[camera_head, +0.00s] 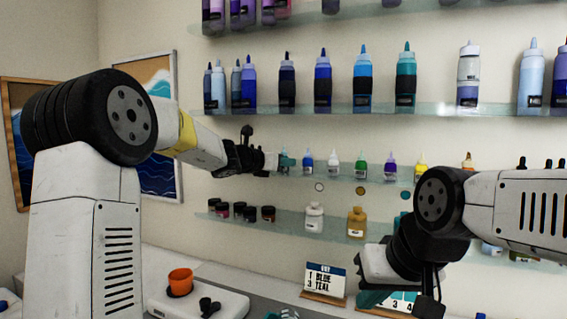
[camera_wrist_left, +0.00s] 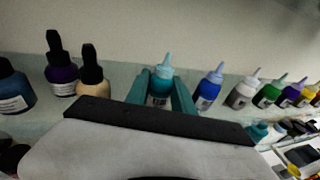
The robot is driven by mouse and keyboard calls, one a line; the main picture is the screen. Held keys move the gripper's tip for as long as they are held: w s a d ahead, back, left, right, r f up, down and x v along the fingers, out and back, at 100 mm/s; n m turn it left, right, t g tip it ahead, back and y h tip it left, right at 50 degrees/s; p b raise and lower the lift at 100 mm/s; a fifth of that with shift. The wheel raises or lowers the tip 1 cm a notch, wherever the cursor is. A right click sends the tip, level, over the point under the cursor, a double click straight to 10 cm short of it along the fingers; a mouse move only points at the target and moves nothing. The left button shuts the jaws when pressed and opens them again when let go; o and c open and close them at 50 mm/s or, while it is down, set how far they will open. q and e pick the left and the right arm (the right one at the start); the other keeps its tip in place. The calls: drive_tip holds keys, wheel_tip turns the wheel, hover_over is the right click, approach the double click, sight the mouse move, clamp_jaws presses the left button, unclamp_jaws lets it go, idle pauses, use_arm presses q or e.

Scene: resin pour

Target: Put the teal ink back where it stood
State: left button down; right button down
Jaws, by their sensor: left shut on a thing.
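The teal ink (camera_wrist_left: 160,84) is a small bottle with a light teal pointed cap. It stands upright between the teal fingers of my left gripper (camera_wrist_left: 168,92), which is shut on it. In the head view the left gripper (camera_head: 280,162) reaches to the left end of the small-bottle row, and the teal ink (camera_head: 284,160) is partly hidden there. It is level with the bottles on the middle shelf (camera_head: 345,179); I cannot tell if its base touches the glass. My right gripper (camera_head: 374,297) is low at the front right, its fingers mostly hidden.
A blue ink (camera_head: 308,161) stands close to the right of the teal ink, with more small bottles beyond. In the wrist view black-capped bottles (camera_wrist_left: 92,72) stand to the left.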

use_arm(q)
drive_tip(key=c, duration=1.1)
unclamp_jaws()
drive_tip(key=shift+f, duration=0.1)
drive_tip(key=shift+s+a+r, duration=0.2)
drive_tip(key=v, duration=1.1)
drive_tip(key=s+d+f+m+g+y, duration=0.1)
drive_tip(key=s+f+m+g, duration=0.25)
drive_tip(key=s+m, duration=0.5)
drive_tip(key=s+d+f+m+g, duration=0.15)
drive_tip(key=s+f+m, duration=0.25)
drive_tip(key=s+m, duration=0.45)
drive_tip(key=s+a+f+m+y, duration=0.2)
drive_tip(key=s+a+f+m, duration=0.1)
drive_tip(key=s+m, duration=0.1)
drive_tip(key=s+a+f+m+g+y, duration=0.1)
drive_tip(key=s+a+f+m+y, duration=0.1)
drive_tip(key=s, duration=0.4)
drive_tip(key=s+a+f+m+g+y, duration=0.1)
drive_tip(key=s+a+f+m+y, duration=0.1)
drive_tip(key=s+a+f+m, duration=0.3)
drive_tip(key=shift+s+f+m, duration=0.3)
drive_tip(key=shift+s+m, duration=0.2)
drive_tip(key=shift+m, duration=0.1)
